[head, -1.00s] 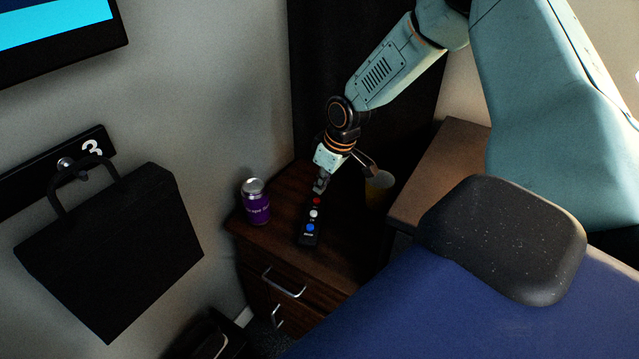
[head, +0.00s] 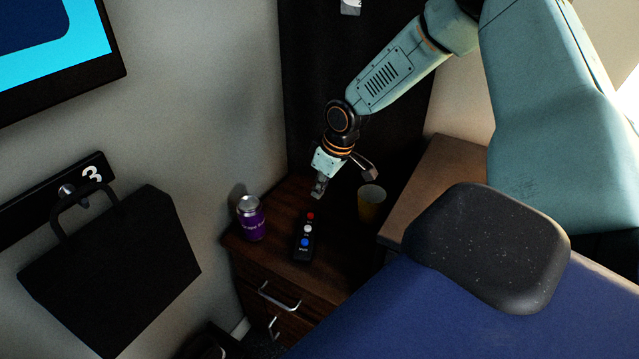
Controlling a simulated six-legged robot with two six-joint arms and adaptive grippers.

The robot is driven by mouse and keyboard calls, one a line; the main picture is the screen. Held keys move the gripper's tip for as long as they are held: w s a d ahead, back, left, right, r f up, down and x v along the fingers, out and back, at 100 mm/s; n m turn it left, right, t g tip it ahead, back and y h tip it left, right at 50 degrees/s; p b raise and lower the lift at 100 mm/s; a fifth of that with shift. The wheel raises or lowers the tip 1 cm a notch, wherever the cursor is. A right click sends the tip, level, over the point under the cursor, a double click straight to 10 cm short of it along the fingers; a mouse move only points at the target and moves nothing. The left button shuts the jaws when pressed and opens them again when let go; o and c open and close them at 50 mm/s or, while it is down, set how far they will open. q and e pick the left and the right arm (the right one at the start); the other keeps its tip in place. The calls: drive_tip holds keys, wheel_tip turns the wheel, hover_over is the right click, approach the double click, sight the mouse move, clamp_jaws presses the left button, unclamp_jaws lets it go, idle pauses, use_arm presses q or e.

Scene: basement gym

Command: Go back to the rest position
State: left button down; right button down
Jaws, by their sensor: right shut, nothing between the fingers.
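My right arm comes in from the upper right in the head view. My right gripper (head: 318,190) is shut and empty, fingers pointing down. It hangs just behind and above a black remote (head: 305,237) with red, white and blue buttons. The remote lies on a dark wooden cabinet (head: 345,262). I see a gap between the fingertips and the remote in the picture. My left gripper is not in view.
A black bag (head: 110,270) hangs from a wall hook at left. A screen (head: 60,60) is above it. A brown wooden surface (head: 440,170) adjoins the cabinet at right.

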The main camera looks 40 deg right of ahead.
idle(0.4)
drive_tip(key=s+a+f+m+t+y, duration=0.1)
drive_tip(key=a+f+m+t+y, duration=0.2)
drive_tip(key=a, duration=1.1)
drive_tip(key=s+a+f+g+h, duration=0.1)
drive_tip(key=s+a+f+g, duration=0.1)
drive_tip(key=s, duration=0.8)
drive_tip(key=s+a+f+g+h, duration=0.1)
drive_tip(key=s+f, duration=0.4)
drive_tip(key=s, duration=0.5)
drive_tip(key=s+a+f+g+h, duration=0.1)
drive_tip(key=s+a+f+g, duration=0.2)
drive_tip(key=s, duration=0.7)
drive_tip(key=shift+a+f+m+h, duration=0.3)
drive_tip(key=shift+a+f+h, duration=0.1)
drive_tip(key=shift+a+f, duration=0.05)
